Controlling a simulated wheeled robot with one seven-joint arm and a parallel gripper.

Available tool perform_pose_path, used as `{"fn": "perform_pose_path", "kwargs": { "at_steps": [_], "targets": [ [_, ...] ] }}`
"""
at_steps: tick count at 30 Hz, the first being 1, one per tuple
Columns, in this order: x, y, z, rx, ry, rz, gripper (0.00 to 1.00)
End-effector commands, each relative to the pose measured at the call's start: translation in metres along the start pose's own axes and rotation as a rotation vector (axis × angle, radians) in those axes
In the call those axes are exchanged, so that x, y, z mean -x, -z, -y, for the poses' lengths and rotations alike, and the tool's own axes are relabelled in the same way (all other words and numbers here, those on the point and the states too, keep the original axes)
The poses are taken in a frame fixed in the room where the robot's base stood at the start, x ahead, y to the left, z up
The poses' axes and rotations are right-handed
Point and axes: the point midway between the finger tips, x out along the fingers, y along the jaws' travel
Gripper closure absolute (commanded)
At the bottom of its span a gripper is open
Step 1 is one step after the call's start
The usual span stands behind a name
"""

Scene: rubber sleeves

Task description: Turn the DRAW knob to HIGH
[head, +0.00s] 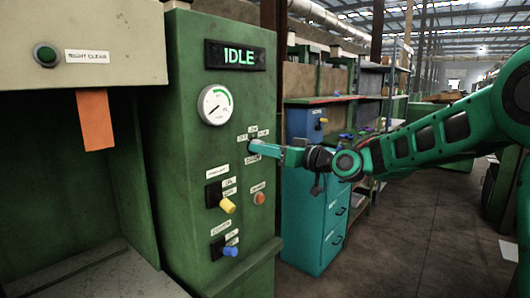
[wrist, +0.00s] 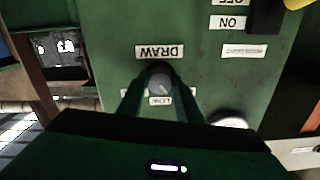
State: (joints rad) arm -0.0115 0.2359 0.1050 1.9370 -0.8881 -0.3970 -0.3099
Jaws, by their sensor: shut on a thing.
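The DRAW knob (wrist: 159,78) is a round grey knob on the green panel. In the wrist view, which shows the panel upside down, it sits between my two fingertips, below the DRAW label (wrist: 160,51). A small pale mark on the knob points down and slightly right, roughly toward the LOW label (wrist: 160,101). The side labels are mostly hidden by my fingers. My gripper (wrist: 159,84) is shut on the knob. In the head view my gripper (head: 252,146) reaches the panel from the right and mostly covers the knob; the HIGH label (head: 263,133) is to its upper right.
Above are a round gauge (head: 216,105) and a display (head: 236,55) reading IDLE. A teal cabinet (head: 315,222) stands to the right, behind my arm.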

Motion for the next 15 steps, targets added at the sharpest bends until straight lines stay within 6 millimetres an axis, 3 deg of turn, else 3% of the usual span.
{"fn": "perform_pose_path", "kwargs": {
  "at_steps": [15],
  "targets": [
    [0.0012, 0.0012, -0.0046, -0.477, -0.008, -0.004, 0.91]
  ]
}}
